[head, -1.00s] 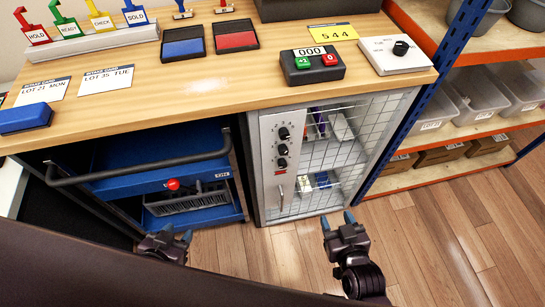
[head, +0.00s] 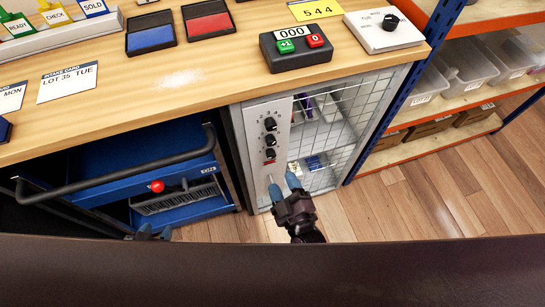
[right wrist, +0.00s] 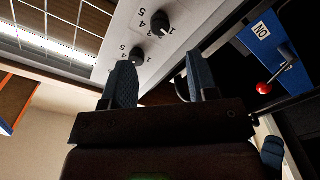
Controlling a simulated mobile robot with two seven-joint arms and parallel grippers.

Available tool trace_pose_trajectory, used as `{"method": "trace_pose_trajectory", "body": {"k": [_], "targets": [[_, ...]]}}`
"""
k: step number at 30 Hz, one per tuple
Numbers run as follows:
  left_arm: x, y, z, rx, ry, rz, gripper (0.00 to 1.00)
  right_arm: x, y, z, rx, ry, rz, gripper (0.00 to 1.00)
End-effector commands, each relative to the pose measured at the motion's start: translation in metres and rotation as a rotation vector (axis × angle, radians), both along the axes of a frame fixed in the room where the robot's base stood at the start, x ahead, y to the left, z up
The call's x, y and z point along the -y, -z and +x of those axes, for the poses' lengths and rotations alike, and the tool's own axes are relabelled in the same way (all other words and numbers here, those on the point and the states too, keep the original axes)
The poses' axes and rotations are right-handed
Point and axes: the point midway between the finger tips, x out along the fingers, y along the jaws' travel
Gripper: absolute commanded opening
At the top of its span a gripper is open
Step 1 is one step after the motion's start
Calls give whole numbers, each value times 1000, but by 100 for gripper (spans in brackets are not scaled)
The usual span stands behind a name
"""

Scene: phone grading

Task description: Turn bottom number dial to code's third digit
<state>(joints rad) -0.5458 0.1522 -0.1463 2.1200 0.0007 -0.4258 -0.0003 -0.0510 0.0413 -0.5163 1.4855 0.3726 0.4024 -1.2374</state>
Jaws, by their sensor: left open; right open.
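The cabinet's pale front panel (head: 257,150) carries three black dials in a column. The bottom number dial (head: 270,153) sits just above a small red mark. A yellow card (head: 316,10) on the bench reads 544. My right gripper (head: 284,181) is open and empty, a little below the bottom dial in the head view. In the right wrist view its two fingers (right wrist: 161,75) point toward the panel, where two dials show, one near the fingertips (right wrist: 137,55); I cannot tell which dials these are. My left gripper (head: 154,232) is open, low and mostly hidden.
Wire mesh (head: 345,110) covers the cabinet's right side. A blue trolley (head: 180,200) with a black rail and red knob (head: 157,186) stands left. A shelf with bins (head: 470,85) is at right. The bench carries a counter box (head: 296,50) showing 000.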

Motion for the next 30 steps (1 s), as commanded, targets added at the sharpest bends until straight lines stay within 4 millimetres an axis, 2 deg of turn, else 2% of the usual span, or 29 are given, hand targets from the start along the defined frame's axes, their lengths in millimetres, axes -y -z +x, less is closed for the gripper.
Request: {"method": "trace_pose_trajectory", "body": {"k": [6,13,18,27,28,30], "targets": [[2,8,-1,-10,-3,-5,43,-14,2,36,-2,-1,3,54],[3,6,8,7,2,-5,43,-23,2,65,-2,0,2,54],[1,6,8,6,8,0,43,-27,1,74,-2,0,1,54],[-2,8,4,-2,12,9,43,-28,0,76,-2,0,1,54],[-2,8,4,-3,11,9,43,-28,0,76,-2,0,1,52],[-2,8,4,-4,10,9,43,-28,0,76,-2,0,1,42]]}}
